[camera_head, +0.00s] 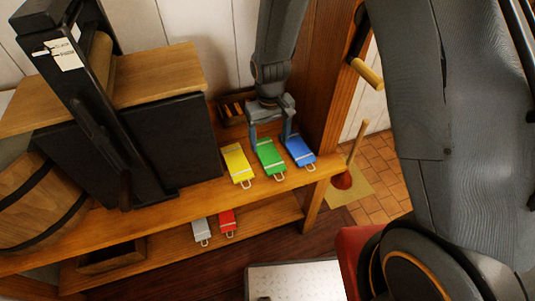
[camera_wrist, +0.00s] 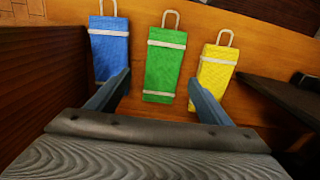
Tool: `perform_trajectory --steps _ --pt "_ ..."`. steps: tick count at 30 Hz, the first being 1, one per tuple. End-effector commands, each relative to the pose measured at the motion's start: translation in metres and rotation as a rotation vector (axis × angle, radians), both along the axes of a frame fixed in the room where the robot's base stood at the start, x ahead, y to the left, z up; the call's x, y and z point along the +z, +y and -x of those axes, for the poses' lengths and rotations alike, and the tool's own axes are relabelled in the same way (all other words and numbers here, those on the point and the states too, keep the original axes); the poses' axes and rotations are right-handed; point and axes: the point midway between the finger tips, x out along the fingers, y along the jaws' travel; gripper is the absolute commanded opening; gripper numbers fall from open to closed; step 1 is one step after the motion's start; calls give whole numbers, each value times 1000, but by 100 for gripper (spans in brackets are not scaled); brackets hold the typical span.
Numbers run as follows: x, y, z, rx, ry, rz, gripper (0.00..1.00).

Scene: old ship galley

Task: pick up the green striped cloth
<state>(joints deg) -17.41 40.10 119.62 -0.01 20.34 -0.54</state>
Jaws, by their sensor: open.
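The green striped cloth (camera_head: 270,157) is a flat folded bundle with pale bands and a loop at its front end. It lies on the upper wooden shelf between a yellow cloth and a blue cloth. In the wrist view the green cloth (camera_wrist: 163,70) is in the middle, its loop pointing away from me. My gripper (camera_head: 273,141) is open and points down at the back part of the green cloth. In the wrist view my gripper (camera_wrist: 158,78) has one finger on each side of it, apart from it. I cannot tell the fingertips' height above the shelf.
The blue cloth (camera_head: 299,151) and yellow cloth (camera_head: 237,164) lie close on either side. A grey cloth (camera_head: 201,230) and red cloth (camera_head: 227,221) lie on the lower shelf. A wooden post (camera_head: 336,80) stands right; a black box (camera_head: 175,140) stands left.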

Motion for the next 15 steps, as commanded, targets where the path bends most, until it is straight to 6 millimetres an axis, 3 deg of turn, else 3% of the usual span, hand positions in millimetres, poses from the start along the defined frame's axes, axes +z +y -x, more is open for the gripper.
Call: perform_trajectory --steps 15 --pt "-51 7 3 2 -1 0 73"
